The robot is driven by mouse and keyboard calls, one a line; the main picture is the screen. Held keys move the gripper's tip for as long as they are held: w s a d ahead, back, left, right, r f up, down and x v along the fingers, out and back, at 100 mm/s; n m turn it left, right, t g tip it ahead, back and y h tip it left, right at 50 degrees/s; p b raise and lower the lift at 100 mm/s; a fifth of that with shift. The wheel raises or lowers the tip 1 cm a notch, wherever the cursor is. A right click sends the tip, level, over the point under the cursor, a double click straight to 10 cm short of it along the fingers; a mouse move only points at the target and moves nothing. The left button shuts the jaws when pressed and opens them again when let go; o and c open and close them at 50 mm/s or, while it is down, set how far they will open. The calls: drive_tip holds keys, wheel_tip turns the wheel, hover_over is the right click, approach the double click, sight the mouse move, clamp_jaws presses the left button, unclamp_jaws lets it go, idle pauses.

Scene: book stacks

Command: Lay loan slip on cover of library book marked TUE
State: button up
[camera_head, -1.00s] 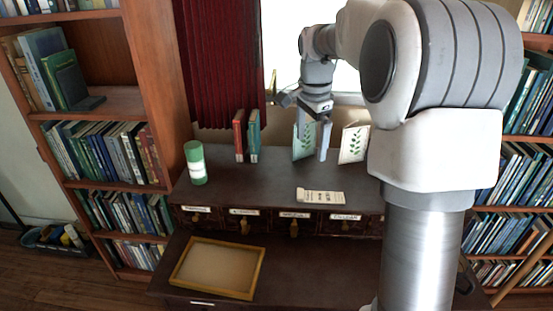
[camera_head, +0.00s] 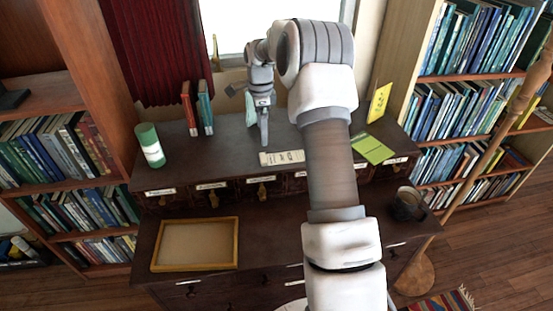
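A cream slip with dark print (camera_head: 282,158), which looks like the loan slip, lies flat on the dark cabinet top, just in front of my gripper. My gripper (camera_head: 264,132) points down above the cabinet top, seen nearly edge-on, so its finger gap does not show. A pale green card or booklet (camera_head: 250,110) stands beside or behind the fingers; I cannot tell whether they touch it. A red book (camera_head: 190,108) and a teal book (camera_head: 205,107) stand upright at the back left. A lime-green flat item (camera_head: 372,149), perhaps a book, lies at the right. No TUE mark is readable.
A green cylinder (camera_head: 150,146) stands at the left. A yellow card or book (camera_head: 379,103) stands upright at the back right. A wood-framed tray (camera_head: 236,243) lies on the lower ledge, with a dark mug (camera_head: 408,204) at the right. My arm hides the middle right.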

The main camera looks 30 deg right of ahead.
hover_over(264, 157)
drive_tip(key=f, duration=0.4)
drive_tip(key=shift+w+f, duration=0.25)
drive_tip(key=shift+f, duration=0.05)
drive_tip(key=shift+s+f, duration=0.15)
drive_tip(key=shift+f, duration=1.2)
drive_tip(key=shift+s+f, duration=0.15)
drive_tip(key=shift+f, duration=1.15)
drive_tip(key=shift+r, duration=0.15)
drive_tip(key=c, duration=1.5)
